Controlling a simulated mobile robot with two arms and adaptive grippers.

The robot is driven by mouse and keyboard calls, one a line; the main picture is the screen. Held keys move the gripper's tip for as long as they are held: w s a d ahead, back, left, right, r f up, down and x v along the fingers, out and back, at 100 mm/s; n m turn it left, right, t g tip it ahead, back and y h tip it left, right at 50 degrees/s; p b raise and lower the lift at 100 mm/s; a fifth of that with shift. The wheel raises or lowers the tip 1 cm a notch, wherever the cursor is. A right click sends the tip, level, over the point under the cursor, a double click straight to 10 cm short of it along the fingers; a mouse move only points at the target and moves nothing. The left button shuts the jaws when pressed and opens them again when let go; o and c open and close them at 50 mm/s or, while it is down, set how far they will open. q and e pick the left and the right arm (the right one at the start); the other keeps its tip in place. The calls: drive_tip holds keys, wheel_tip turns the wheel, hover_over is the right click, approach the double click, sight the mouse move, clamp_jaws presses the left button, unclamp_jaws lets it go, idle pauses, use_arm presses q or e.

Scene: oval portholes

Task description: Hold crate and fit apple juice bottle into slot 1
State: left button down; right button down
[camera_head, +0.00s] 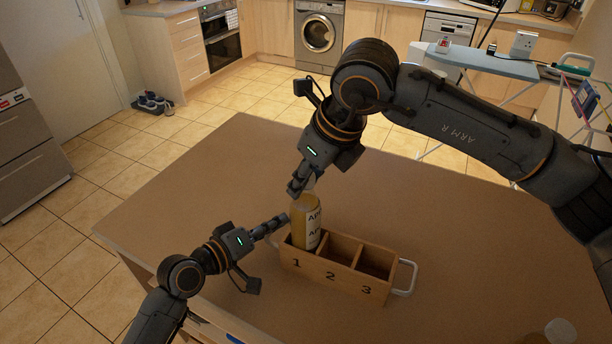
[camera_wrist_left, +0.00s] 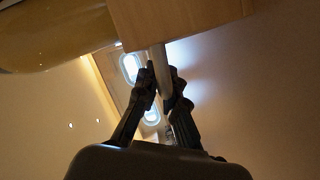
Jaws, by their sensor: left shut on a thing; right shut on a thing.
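The wooden crate (camera_head: 348,286) stands on the brown table, with compartments marked 1, 2 and 3 and a metal handle at each end. My left gripper (camera_head: 277,226) is shut on the handle at the slot 1 end. The left wrist view shows its fingers (camera_wrist_left: 163,88) around the metal bar, beside the crate wall (camera_wrist_left: 180,18). The yellow apple juice bottle (camera_head: 304,225) is nearly upright at slot 1. My right gripper (camera_head: 300,187) is shut on its top from above. The bottle's base meets the crate's front rim; how deep it sits I cannot tell.
Slots 2 and 3 look empty. The table (camera_head: 200,185) is clear around the crate, apart from a blurred, see-through object (camera_head: 561,332) at the lower right. An ironing board (camera_head: 490,62) and kitchen cabinets stand behind, away from the table.

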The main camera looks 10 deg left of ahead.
sight(305, 213)
use_arm(q)
drive_tip(key=shift+f, duration=0.15)
use_arm(e)
drive_tip(key=shift+f, duration=0.35)
use_arm(q)
drive_tip(key=shift+s, duration=0.1)
use_arm(e)
drive_tip(key=shift+f, duration=0.6)
drive_tip(key=shift+f, duration=0.2)
drive_tip(key=shift+f, duration=0.7)
drive_tip(key=shift+f, duration=0.6)
idle(0.3)
drive_tip(key=c, duration=0.9)
unclamp_jaws()
drive_tip(key=shift+c, duration=0.2)
drive_tip(key=shift+f, duration=0.1)
